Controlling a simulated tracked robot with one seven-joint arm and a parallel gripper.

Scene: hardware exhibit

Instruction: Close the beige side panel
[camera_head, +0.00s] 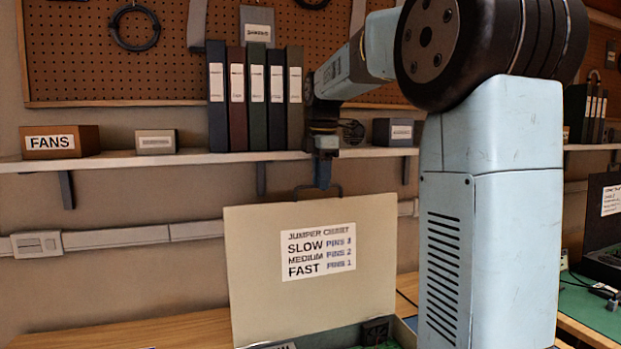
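The beige side panel (310,306) stands upright, swung open, behind an open case at the bottom of the view. It carries a white label reading "JUMPER CHART" with slow, medium and fast pin settings. A dark curved piece, perhaps a handle, shows at the panel's top edge. My gripper (323,180) points down just above this top edge, near the curved piece. I cannot tell whether it touches it. Its fingers are seen edge-on, so their opening is unclear. Only part of the case interior (375,332), with green board, shows.
A shelf (200,158) behind holds upright binders (256,98), a FANS box (60,141) and small boxes. My arm fills the right of centre. Another open dark case (605,220) stands on the green mat (590,308) at right. The wooden table (180,331) looks clear left of the panel.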

